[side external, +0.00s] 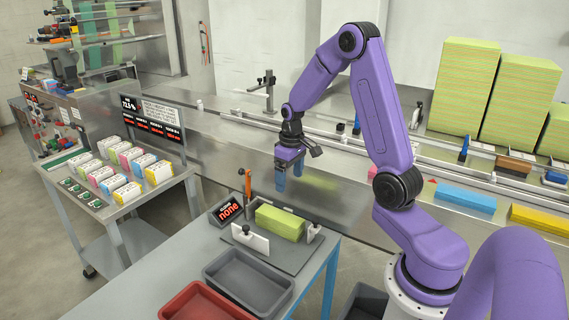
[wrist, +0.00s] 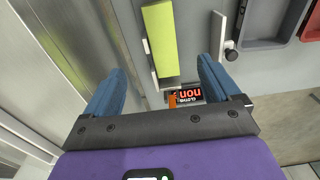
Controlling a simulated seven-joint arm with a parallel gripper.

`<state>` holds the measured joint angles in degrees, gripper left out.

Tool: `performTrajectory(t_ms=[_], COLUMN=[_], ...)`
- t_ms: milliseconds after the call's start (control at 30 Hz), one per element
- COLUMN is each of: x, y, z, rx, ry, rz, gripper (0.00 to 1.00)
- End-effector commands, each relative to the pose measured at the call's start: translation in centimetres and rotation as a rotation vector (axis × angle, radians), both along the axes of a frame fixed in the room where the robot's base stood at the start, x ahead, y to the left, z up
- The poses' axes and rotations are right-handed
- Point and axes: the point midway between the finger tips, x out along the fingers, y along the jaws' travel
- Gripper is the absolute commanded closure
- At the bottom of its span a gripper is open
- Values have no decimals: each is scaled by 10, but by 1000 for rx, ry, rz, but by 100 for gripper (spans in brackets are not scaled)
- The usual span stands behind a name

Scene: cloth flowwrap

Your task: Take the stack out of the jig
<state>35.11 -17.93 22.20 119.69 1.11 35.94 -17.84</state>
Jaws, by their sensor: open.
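A yellow-green stack (side external: 280,222) of folded cloths sits in the jig, which has white upright plates (side external: 250,238) on a grey base (side external: 290,257) on the table. In the wrist view the stack (wrist: 160,44) lies lengthwise ahead, between the jig's walls. My gripper (side external: 289,188) is above and behind the jig, over the steel line, pointing down. Its two blue fingers are wide apart and empty. In the wrist view my gripper (wrist: 160,88) is open, with the near end of the stack seen between the fingers; it does not touch the stack.
A small display reading "none" (side external: 227,210) and an orange upright (side external: 248,182) stand beside the jig. A grey tray (side external: 248,281) and a red tray (side external: 198,303) lie in front. A trolley with coloured packs (side external: 127,172) stands left. Tall green stacks (side external: 466,85) stand behind.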

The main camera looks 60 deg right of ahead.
Motion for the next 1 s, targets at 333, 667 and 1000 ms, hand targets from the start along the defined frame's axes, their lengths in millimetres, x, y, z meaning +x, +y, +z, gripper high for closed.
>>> performTrajectory(t_ms=[333,667,1000], x=[-10,-10,-10], y=[2,2,2], z=[-14,-29,-83], rx=[0,2,2], ry=[41,44,45], rz=[2,2,2], gripper=[11,11,11])
